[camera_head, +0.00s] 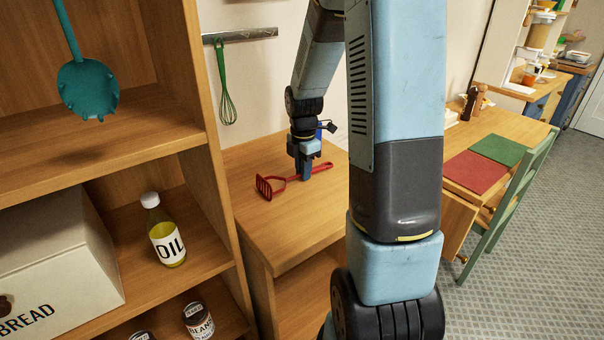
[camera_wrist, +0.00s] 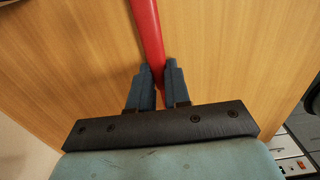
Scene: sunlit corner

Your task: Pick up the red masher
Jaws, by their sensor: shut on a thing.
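The red masher (camera_head: 283,183) lies on the wooden counter in the head view, its slotted head at the left and its handle running right. In the wrist view its red handle (camera_wrist: 149,35) runs from the top edge down between the fingers. My gripper (camera_head: 304,176) points down at the counter and is shut on the masher's handle. In the wrist view the fingertips (camera_wrist: 158,72) sit on either side of the handle. The masher looks at or very near the counter surface; I cannot tell whether it is touching.
The counter (camera_head: 285,225) is bare around the masher. A wooden shelf unit at the left holds an oil bottle (camera_head: 165,232), a bread box (camera_head: 60,262) and jars (camera_head: 198,320). A green whisk (camera_head: 226,95) and a teal skimmer (camera_head: 88,88) hang nearby. A green chair (camera_head: 510,190) stands right.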

